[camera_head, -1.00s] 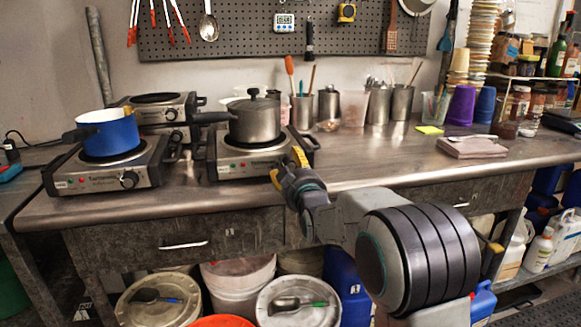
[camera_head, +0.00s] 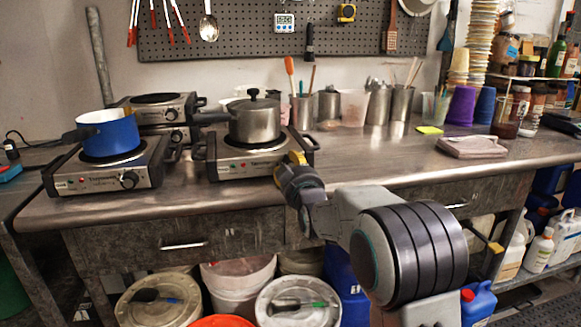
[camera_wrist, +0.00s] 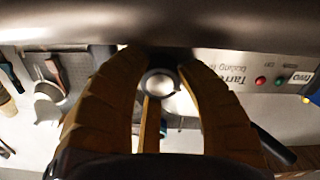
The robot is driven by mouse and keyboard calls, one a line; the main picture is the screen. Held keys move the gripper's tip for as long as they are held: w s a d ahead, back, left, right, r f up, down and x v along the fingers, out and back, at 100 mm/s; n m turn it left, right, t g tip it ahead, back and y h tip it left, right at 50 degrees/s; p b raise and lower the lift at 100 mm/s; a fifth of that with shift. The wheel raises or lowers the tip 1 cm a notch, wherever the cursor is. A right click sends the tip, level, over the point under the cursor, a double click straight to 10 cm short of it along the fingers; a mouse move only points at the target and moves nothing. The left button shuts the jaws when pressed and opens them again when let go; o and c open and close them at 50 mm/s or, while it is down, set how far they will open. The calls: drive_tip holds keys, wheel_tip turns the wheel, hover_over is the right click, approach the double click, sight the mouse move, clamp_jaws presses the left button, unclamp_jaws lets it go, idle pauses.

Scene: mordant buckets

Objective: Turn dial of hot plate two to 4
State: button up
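Hot plate two (camera_head: 235,168) is the right-hand front burner on the bench, with a steel saucepan (camera_head: 254,122) on it. In the wrist view its front panel (camera_wrist: 235,68) appears upside down, with a "Two" label and red and green lights. Its dial (camera_wrist: 160,84) shows there as a round knob with a bright centre. My gripper (camera_head: 290,166) is at the panel's right end and covers the dial in the head view. In the wrist view its yellow fingers (camera_wrist: 170,64) stand apart around the dial. I cannot make out contact or the dial's setting.
A second front hot plate (camera_head: 98,179) with a blue pot (camera_head: 108,132) stands to the left. Another hot plate (camera_head: 157,100) stands behind. The saucepan's handle points left. The bench (camera_head: 380,165) right of hot plate two is largely clear.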

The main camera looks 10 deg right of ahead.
drive_tip(key=shift+r, duration=0.1)
drive_tip(key=c, duration=0.5)
drive_tip(key=shift+m+b, duration=0.5)
drive_tip(key=shift+b, duration=0.05)
drive_tip(key=shift+r+m, duration=0.1)
drive_tip(key=shift+m, duration=0.2)
drive_tip(key=o, duration=1.2)
